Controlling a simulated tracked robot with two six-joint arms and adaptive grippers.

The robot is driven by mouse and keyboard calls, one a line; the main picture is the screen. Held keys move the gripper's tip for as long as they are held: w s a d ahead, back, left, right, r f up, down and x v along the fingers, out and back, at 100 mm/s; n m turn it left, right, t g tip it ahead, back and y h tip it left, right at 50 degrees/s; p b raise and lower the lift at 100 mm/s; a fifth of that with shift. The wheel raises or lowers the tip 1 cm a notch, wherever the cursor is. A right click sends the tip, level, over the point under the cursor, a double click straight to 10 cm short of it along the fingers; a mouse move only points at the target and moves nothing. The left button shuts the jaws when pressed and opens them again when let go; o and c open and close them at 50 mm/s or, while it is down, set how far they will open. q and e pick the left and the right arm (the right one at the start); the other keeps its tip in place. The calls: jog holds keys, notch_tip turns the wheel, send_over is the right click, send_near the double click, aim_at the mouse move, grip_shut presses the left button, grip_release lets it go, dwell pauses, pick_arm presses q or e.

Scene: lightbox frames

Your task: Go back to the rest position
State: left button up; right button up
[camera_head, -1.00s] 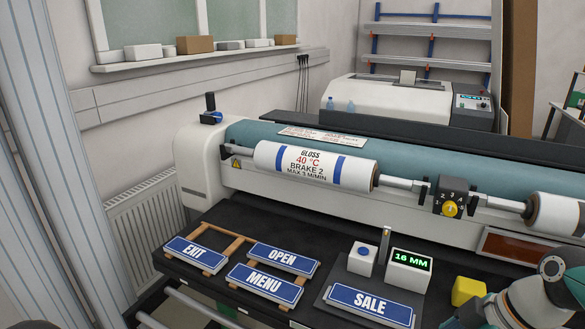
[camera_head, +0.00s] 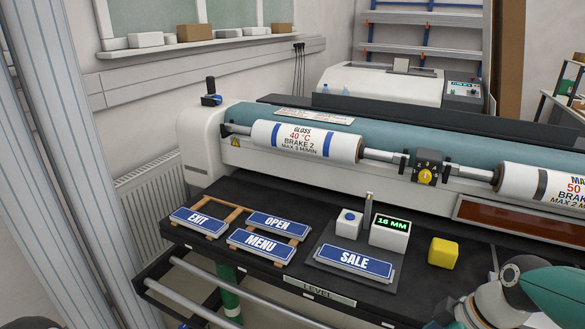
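My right arm (camera_head: 510,296), teal and white, reaches in at the lower right, in front of the machine's black shelf. Its wrist end is cut off by the bottom edge, and I cannot see the gripper's fingers or whether they hold anything. My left gripper is not in view. The blue signs EXIT (camera_head: 198,221), OPEN (camera_head: 279,225) and MENU (camera_head: 262,245) lie on a wooden rack at the left of the shelf. The SALE sign (camera_head: 353,263) lies on a dark plate at the middle.
A yellow block (camera_head: 443,252) stands on the shelf near my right arm. A roller laminator (camera_head: 290,150) spans the back of the shelf.

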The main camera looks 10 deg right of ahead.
jog(key=a+f+m+g, duration=0.1)
jog(key=a+f+m, duration=0.25)
jog(key=f, duration=0.65)
jog(key=a+f+m, duration=0.3)
jog(key=a+f, duration=0.1)
jog(key=f, duration=0.6)
jog(key=s+a+f+m, duration=0.5)
jog(key=s+a+f, duration=0.2)
jog(key=f, duration=0.5)
jog(key=shift+s+m+g, duration=0.3)
jog(key=shift+s+m, duration=0.05)
jog(key=shift+s, duration=0.4)
jog(key=shift+f, duration=0.1)
